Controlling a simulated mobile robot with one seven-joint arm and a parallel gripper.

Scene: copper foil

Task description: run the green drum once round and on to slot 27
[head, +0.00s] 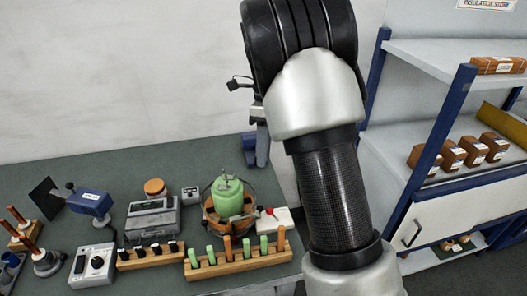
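The green drum (228,197) stands upright on the bench, in a round copper-brown surround (209,212). A small metal fitting shows on its top. Slot numbers are too small to read, so I cannot pick out slot 27. What seems to be the end of my arm, my gripper (257,143), shows small and partly hidden behind my forearm, above and behind the drum at its upper right. It looks apart from the drum. Its fingers cannot be made out.
A wooden rack (240,264) with green and orange pegs stands in front of the drum. A white box with a red knob (273,219) is right of it. A grey instrument (152,217) and dial box (93,264) are left. Blue-framed shelving (432,146) stands right.

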